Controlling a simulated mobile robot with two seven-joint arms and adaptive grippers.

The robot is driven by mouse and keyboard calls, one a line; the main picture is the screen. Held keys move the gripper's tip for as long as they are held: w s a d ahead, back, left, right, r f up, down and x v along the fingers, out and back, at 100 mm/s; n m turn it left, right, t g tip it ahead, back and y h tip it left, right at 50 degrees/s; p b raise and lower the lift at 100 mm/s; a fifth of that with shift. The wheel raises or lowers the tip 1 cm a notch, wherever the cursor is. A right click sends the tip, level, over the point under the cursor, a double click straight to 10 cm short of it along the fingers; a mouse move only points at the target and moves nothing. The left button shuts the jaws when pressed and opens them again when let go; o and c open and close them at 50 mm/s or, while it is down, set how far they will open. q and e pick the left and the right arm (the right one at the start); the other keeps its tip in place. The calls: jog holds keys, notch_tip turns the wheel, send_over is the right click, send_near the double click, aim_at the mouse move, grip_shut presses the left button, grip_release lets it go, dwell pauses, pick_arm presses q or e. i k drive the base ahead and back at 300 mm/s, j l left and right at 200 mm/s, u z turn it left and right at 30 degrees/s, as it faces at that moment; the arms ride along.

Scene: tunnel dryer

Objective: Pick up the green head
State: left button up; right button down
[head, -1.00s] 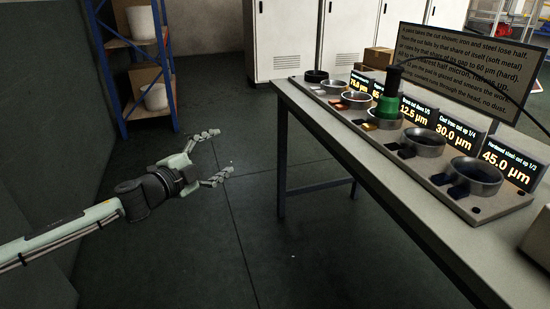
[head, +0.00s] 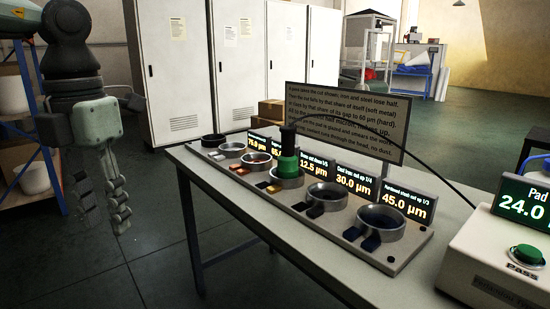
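The green head (head: 288,164) is a green cylinder with a black upper part. It stands upright in a metal cup in the middle of the row on the grey rack (head: 408,256), and a dark cable runs from its top to the right. My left gripper (head: 103,215) hangs at the left over the floor, fingers pointing down and apart, with nothing between them. It is well to the left of the head and of the table (head: 225,192). My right gripper is not in view.
Other metal cups (head: 380,222) with small displays line the rack. A sign board (head: 345,122) stands behind it. A white box (head: 485,265) with a green button and a "Pad 24.0" display is at the right.

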aim_at(287, 167)
jog(key=i+j, duration=0.9)
jog(key=i+j+z, duration=0.15)
jog(key=z, duration=0.2)
jog(key=i+j+z, duration=0.1)
jog(key=j+z, duration=0.25)
jog(key=i+j+z, duration=0.1)
jog(key=z, duration=1.15)
